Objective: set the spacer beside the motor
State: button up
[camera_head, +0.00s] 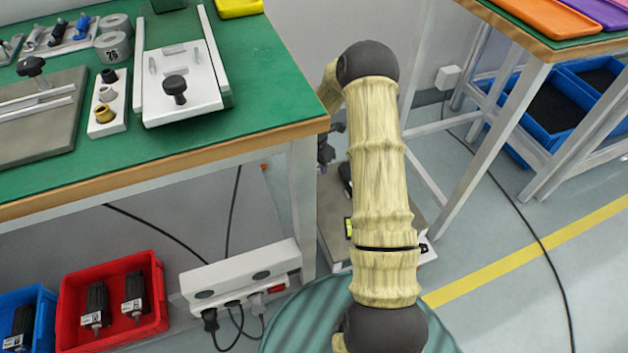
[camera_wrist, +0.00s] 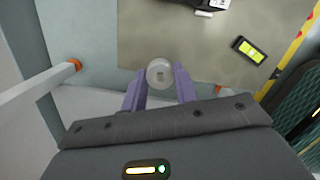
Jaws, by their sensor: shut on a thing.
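In the wrist view, my gripper (camera_wrist: 160,84) has its two purple fingers shut on a small pale round spacer (camera_wrist: 159,72) with a hole in its middle. The spacer is held over a grey-beige plate (camera_wrist: 150,35); its height above it is unclear. A dark thing with a white end (camera_wrist: 208,6) is cut off by the top edge; it may be a motor. In the head view, black motors with white labels lie in a red bin (camera_head: 148,262), one motor here (camera_head: 134,296). My arm hides the gripper's fingertips and the spacer there.
The green bench (camera_head: 270,100) stands at left, with a white rack of small bushings (camera_head: 107,112) and a sliding fixture (camera_head: 180,80). A low plate (camera_head: 332,215) stands on the floor behind my arm. A yellow-screened device (camera_wrist: 249,49) lies on the plate. A power strip (camera_head: 240,281) is near the bench leg.

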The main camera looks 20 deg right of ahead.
jog(key=shift+w, duration=0.35)
jog(key=shift+s+f, duration=0.1)
jog(key=shift+s, duration=0.15)
jog(key=b, duration=0.4)
send_over(319, 188)
jog(key=f, duration=0.6)
jog(key=shift+s+a, duration=0.1)
jog(key=shift+a, duration=0.15)
notch_tip(319, 188, down, 4)
jog(key=b, duration=0.3)
jog(key=shift+r, duration=0.1)
jog(key=o, duration=1)
jog(key=shift+c, duration=0.2)
